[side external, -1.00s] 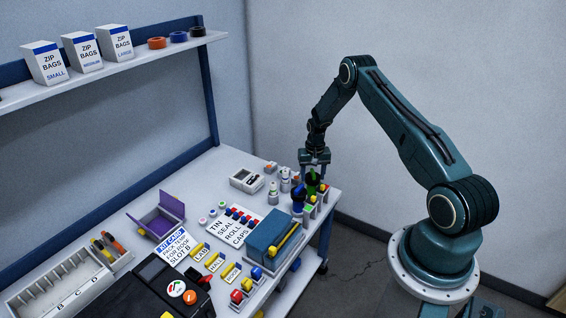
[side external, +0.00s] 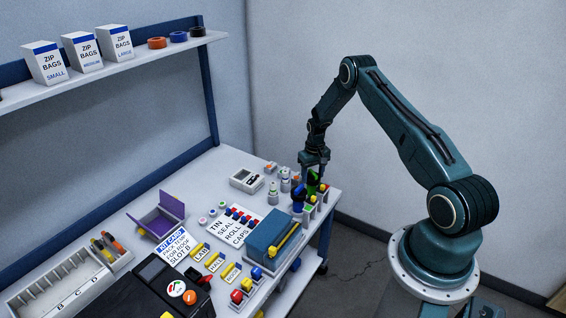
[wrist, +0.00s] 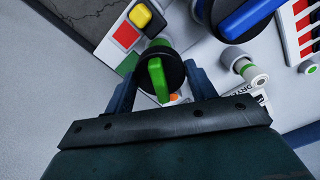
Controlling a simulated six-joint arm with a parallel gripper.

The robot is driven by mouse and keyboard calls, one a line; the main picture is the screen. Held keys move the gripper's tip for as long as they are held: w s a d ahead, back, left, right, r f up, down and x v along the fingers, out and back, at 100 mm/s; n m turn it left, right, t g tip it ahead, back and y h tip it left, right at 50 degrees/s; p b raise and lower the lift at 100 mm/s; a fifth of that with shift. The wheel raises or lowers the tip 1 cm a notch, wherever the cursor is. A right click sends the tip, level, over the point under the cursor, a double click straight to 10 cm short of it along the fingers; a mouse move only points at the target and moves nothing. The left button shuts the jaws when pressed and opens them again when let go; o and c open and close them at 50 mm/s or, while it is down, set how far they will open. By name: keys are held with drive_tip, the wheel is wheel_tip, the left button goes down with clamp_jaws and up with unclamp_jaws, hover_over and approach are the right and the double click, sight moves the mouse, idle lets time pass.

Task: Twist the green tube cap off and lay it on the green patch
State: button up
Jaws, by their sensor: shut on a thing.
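The green tube cap (wrist: 157,74) has a black round body with a raised green bar. It stands at the right end of the bench, where its green also shows in the side view (side external: 313,181). My gripper (wrist: 162,84) is shut on it, with one finger on each side of the black body. In the side view my gripper (side external: 314,164) points straight down over it. The tube below is hidden by the cap and fingers. A bit of green surface shows behind the cap in the wrist view; I cannot tell whether it is the green patch.
A blue-topped black cap (side external: 298,192) stands close beside the green one. A red patch (wrist: 127,35) and a yellow block (wrist: 148,17) are close by. Small vials (side external: 272,190) stand to the left. The blue box (side external: 272,240) is nearer the front.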

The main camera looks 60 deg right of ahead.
drive_tip(key=shift+r, duration=0.7)
drive_tip(key=shift+r, duration=0.35)
drive_tip(key=shift+r, duration=0.35)
drive_tip(key=shift+r, duration=0.4)
drive_tip(key=shift+r, duration=0.3)
drive_tip(key=shift+r, duration=0.35)
drive_tip(key=shift+r, duration=0.15)
